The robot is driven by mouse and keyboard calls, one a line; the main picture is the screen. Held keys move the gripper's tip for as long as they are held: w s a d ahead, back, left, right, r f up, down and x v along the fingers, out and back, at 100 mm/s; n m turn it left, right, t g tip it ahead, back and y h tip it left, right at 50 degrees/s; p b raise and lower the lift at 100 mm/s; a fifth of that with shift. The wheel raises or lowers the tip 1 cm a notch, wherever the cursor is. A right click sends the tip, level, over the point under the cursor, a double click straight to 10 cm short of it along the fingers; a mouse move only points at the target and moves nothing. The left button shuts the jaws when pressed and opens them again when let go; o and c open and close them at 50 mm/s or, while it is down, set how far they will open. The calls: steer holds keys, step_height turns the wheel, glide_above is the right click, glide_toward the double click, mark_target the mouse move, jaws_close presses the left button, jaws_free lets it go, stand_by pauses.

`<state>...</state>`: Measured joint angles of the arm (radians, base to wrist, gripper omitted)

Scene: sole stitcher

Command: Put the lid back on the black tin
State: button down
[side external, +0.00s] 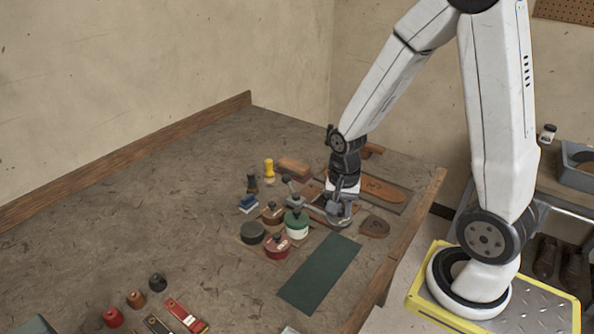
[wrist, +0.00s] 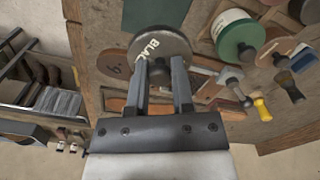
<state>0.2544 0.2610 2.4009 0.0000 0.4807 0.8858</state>
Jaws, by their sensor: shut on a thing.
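The lid is a dark grey disc (wrist: 165,40) with pale lettering that reads "BLA", partly covered by my fingers. My gripper (wrist: 164,72) is shut on its dark knob, in the wrist view. In the side view my gripper (side external: 340,212) is right of the tins, with the lid at its tip; the gap to the bench below cannot be judged. The black tin (side external: 252,233) stands at the left of the tin group, dark on top with no knob showing.
Red (side external: 277,247), green (side external: 297,224) and brown (side external: 271,213) knobbed tins stand between my gripper and the black tin. A dark green mat (side external: 320,272) lies in front. A brown heel piece (side external: 374,227) lies right of my gripper.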

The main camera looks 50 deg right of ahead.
mark_target(252, 229)
steer(key=w+a+n, duration=0.1)
steer(key=w, duration=0.2)
steer(key=w+a+n, duration=0.1)
steer(key=w+n, duration=0.1)
steer(key=w, duration=0.1)
steer(key=w+a+n, duration=0.1)
steer(key=w, duration=0.2)
steer(key=shift+w+a+r+n, duration=0.15)
steer(key=shift+w+n, duration=0.2)
steer(key=shift+n, duration=0.05)
steer(key=w+a+n, duration=0.1)
steer(key=w+a, duration=0.1)
steer(key=w+a+n, duration=0.2)
steer(key=w, duration=0.1)
steer(key=w+a+n, duration=0.1)
steer(key=w+n, duration=0.1)
steer(key=w, duration=0.1)
steer(key=shift+w+a, duration=0.1)
steer(key=shift+a, duration=0.3)
steer(key=shift+w+a+n, duration=0.3)
steer(key=shift+w+a, duration=0.1)
steer(key=shift+f, duration=0.2)
steer(key=shift+f, duration=3.05)
steer(key=shift+f, duration=0.15)
jaws_free()
